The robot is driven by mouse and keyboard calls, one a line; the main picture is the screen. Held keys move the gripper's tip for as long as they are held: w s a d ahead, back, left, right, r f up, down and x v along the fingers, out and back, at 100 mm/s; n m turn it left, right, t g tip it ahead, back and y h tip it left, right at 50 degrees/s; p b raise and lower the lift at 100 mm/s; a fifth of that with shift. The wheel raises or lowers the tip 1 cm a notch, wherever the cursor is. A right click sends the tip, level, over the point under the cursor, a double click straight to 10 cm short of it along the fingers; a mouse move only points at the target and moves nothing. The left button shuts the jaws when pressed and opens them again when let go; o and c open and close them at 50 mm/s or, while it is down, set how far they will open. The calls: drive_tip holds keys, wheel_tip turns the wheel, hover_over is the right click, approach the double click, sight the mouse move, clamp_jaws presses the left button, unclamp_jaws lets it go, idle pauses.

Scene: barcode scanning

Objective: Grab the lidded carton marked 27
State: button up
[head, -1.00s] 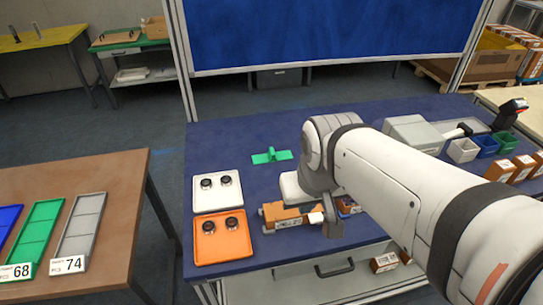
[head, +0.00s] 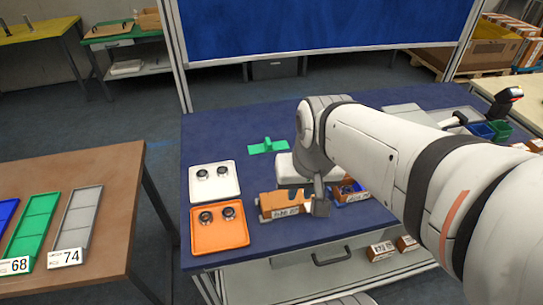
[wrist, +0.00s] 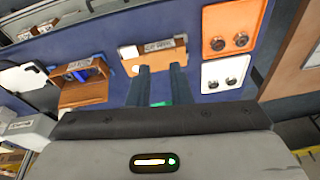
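A closed orange-brown carton (head: 280,206) with a white label lies on the blue table; its number is too small to read. It also shows in the wrist view (wrist: 134,66), just beyond my fingertips. My gripper (head: 319,203) is beside its right end in the head view. In the wrist view my gripper (wrist: 162,72) is open, its two dark fingers apart with blue table between them. The fingertips overlap the carton's near edge; I cannot tell whether they touch it. A second brown carton (wrist: 84,96) stands open with blue inside, partly hidden in the head view.
An orange tray (head: 234,239) and a white tray (head: 196,190), each with black round parts, lie left of the carton. A green piece (head: 268,146) lies behind. More cartons (head: 381,250) are on the shelf below. My arm hides much of the table's right side.

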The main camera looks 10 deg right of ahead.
sight(301, 196)
drive_tip(key=o, duration=0.6)
drive_tip(key=w+d+f+m+g+y+b, duration=0.1)
drive_tip(key=w+d+f+m+g+y, duration=0.1)
drive_tip(key=w+f+m, duration=0.4)
drive_tip(key=shift+w+d+f+m, duration=0.15)
drive_tip(key=shift+w+f+m, duration=0.15)
drive_tip(key=shift+w+m, duration=0.7)
drive_tip(key=o, duration=0.8)
drive_tip(key=w+d+f+m, duration=0.1)
drive_tip(key=f+m, duration=0.1)
drive_tip(key=w+d+f+m+y+b, duration=0.1)
drive_tip(key=w+f+m, duration=0.1)
drive_tip(key=f+m, duration=0.1)
drive_tip(key=w+d+f+m+y, duration=0.1)
drive_tip(key=w+f+m, duration=0.1)
drive_tip(key=m, duration=0.1)
drive_tip(key=shift+d+f+g, duration=0.25)
drive_tip(key=shift+d+g, duration=0.15)
drive_tip(key=shift+c, duration=0.2)
drive_tip(key=shift+w+f+m, duration=0.15)
drive_tip(key=shift+f+m, duration=0.1)
drive_tip(key=shift+m, duration=0.05)
drive_tip(key=shift+a+f, duration=0.1)
drive_tip(key=shift+f, duration=0.2)
drive_tip(key=shift+a+x, duration=0.2)
drive_tip(key=shift+x, duration=1.55)
drive_tip(key=shift+a+x, duration=0.15)
drive_tip(key=shift+x, duration=1.55)
